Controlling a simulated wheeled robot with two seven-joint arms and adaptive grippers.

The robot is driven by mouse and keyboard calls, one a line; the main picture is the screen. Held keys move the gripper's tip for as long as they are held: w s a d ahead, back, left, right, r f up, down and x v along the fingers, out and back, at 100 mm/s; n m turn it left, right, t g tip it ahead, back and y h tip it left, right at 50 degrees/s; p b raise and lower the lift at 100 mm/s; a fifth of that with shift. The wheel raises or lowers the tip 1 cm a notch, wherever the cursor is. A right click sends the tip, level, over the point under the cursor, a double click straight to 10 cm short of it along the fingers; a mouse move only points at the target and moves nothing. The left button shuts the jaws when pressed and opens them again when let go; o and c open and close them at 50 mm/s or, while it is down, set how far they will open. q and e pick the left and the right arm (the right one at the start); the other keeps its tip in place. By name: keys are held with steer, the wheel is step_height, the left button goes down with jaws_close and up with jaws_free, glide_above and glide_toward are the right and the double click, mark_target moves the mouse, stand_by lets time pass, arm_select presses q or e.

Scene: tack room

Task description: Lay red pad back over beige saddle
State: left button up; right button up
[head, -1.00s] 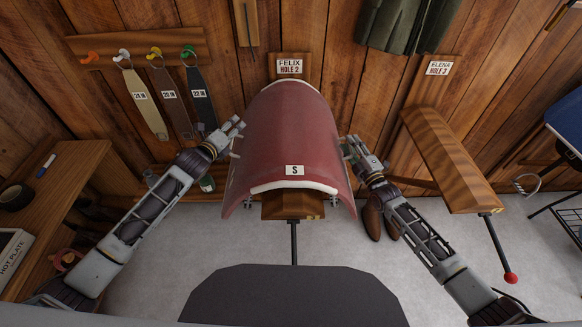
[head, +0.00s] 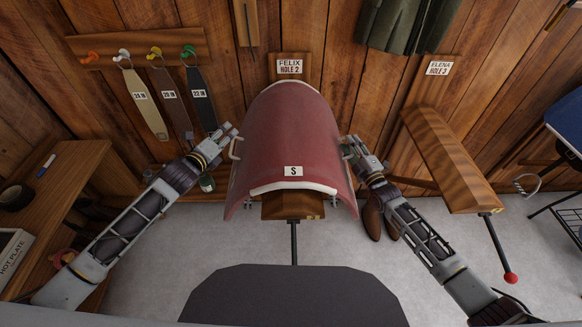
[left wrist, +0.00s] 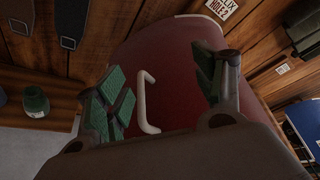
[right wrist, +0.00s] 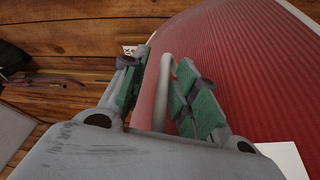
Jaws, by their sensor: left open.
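The red pad (head: 290,130), with white edging and an "S" label, is draped in an arch over the wooden rack (head: 292,206) under the "FELIX HOLE 2" sign. I cannot make out a beige saddle; anything under the pad is hidden. My left gripper (head: 229,137) is open and empty beside the pad's left side. In the left wrist view the pad's white left handle (left wrist: 147,105) shows beyond and between its spread fingers. My right gripper (head: 352,147) is at the pad's right side. Its fingers stand on either side of the right handle (right wrist: 166,85); whether they clamp it is unclear.
An empty wooden rack (head: 450,160) with a red-knobbed rod stands at right under "ELENA HOLE 3". Straps (head: 170,105) hang from hooks at upper left. A wooden bench (head: 65,190) is at left, brown boots (head: 378,215) below my right gripper. A green bottle (left wrist: 36,100) stands at left.

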arm_select(q)
steer(key=v, duration=0.6)
stand_by(0.4)
steer(key=shift+s, duration=0.2)
arm_select(e)
steer(key=shift+o, duration=0.4)
steer(key=o, duration=0.7)
steer(key=shift+f, duration=0.1)
arm_select(q)
steer(key=shift+d, duration=0.1)
arm_select(e)
steer(key=shift+s+f, duration=0.1)
steer(key=shift+s, duration=0.1)
steer(key=r+v, duration=0.1)
steer(key=v, duration=1)
steer(key=shift+s+d+f, duration=0.2)
steer(key=shift+d+f, duration=0.05)
steer(key=shift+f, duration=0.05)
